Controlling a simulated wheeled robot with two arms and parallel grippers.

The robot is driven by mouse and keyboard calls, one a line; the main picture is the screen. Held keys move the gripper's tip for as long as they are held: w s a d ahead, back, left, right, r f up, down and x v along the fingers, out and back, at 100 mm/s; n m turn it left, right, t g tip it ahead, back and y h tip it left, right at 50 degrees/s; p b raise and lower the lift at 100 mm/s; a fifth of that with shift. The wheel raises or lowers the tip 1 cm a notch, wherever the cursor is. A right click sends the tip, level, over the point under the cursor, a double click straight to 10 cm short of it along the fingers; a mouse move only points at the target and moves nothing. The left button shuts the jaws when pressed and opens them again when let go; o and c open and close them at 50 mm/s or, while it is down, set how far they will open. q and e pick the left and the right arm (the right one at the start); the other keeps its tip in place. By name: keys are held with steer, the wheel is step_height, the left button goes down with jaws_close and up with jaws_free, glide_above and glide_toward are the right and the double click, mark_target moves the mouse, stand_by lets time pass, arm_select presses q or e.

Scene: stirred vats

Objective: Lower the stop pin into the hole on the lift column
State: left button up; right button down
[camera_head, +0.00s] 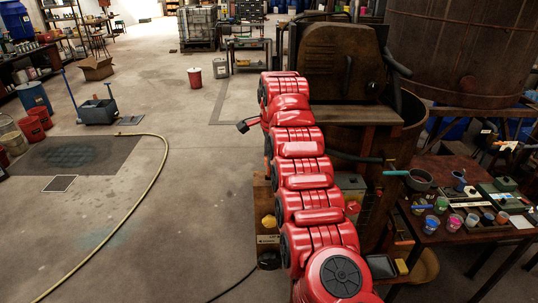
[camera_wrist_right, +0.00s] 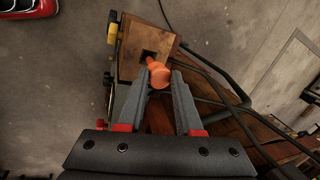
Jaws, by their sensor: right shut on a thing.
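The stop pin (camera_wrist_right: 160,78) is orange with a rounded head. It shows in the right wrist view, between the fingertips of my right gripper (camera_wrist_right: 163,73), which is shut on it. Its far end points at the dark square hole (camera_wrist_right: 148,54) in the brown top of the lift column (camera_wrist_right: 135,38). I cannot tell whether the tip is inside the hole or just above it. In the head view my right gripper (camera_head: 243,126) shows small and dark beside my red arm, which hides much of the column. My left gripper is not in view.
A large rusty vat (camera_head: 465,50) and dark machinery (camera_head: 340,60) stand to the right. A side table (camera_head: 465,225) holds several paint cups and a pan (camera_head: 418,180). A yellow hose (camera_head: 150,190) lies on the open floor at left. Dark pipes (camera_wrist_right: 225,110) run beside the column.

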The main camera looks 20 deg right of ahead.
steer(key=shift+f+b, duration=1.95)
steer(key=shift+f, duration=0.45)
steer(key=c, duration=0.5)
jaws_free()
steer(key=shift+r, duration=0.1)
